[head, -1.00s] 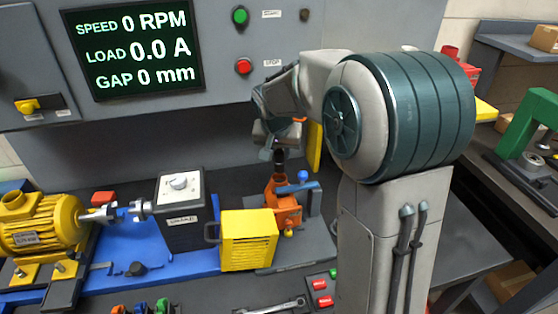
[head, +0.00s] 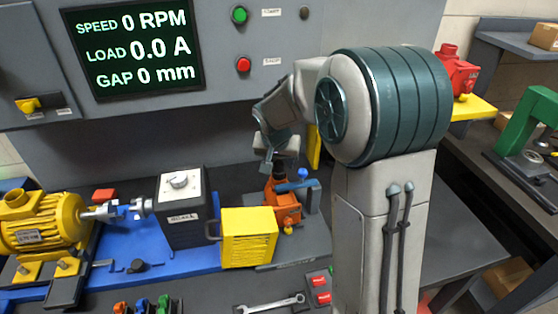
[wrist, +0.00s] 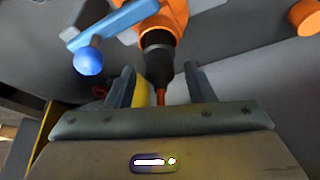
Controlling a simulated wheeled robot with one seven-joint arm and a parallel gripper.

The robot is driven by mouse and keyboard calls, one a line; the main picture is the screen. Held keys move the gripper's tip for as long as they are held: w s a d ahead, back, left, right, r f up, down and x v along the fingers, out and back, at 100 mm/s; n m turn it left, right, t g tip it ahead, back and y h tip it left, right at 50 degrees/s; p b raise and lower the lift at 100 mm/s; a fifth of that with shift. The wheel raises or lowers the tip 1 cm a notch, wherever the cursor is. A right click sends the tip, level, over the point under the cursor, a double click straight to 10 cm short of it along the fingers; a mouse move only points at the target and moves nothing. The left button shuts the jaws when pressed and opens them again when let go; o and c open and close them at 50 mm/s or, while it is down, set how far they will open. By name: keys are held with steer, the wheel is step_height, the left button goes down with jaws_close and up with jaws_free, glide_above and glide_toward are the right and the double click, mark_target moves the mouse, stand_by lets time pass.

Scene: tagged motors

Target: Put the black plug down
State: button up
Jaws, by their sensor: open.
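The black plug (wrist: 159,58) is a dark cylinder with a thin orange-brown tip facing me in the wrist view. Its far end meets an orange unit (wrist: 170,14); I cannot tell how deep it sits. My gripper (wrist: 162,86) is open, with one finger on each side of the plug's near end and gaps visible between. In the head view my gripper (head: 273,166) is just above the orange unit (head: 287,210), and the plug is hardly distinguishable there. A blue ball-ended lever (wrist: 90,58) is beside the unit.
A yellow box (head: 248,237) stands close in front of the orange unit. A black box with a dial (head: 182,208) and a yellow motor (head: 40,225) are to the left. A wrench (head: 270,304) lies in front. A red motor (head: 456,72) is at the right.

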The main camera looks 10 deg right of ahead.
steer(key=b+v, duration=0.1)
steer(key=v, duration=1)
steer(key=s+f+n+y, duration=0.1)
steer(key=s+f+n, duration=0.1)
steer(key=s, duration=1)
steer(key=s+d+f+n, duration=0.1)
steer(key=s+f+n, duration=0.1)
steer(key=s, duration=1)
steer(key=shift+s+d+f+n+g+y, duration=0.2)
steer(key=shift+d+f+n+g+y, duration=0.15)
steer(key=shift+f, duration=0.3)
steer(key=shift+c, duration=1.3)
steer(key=shift+s, duration=0.1)
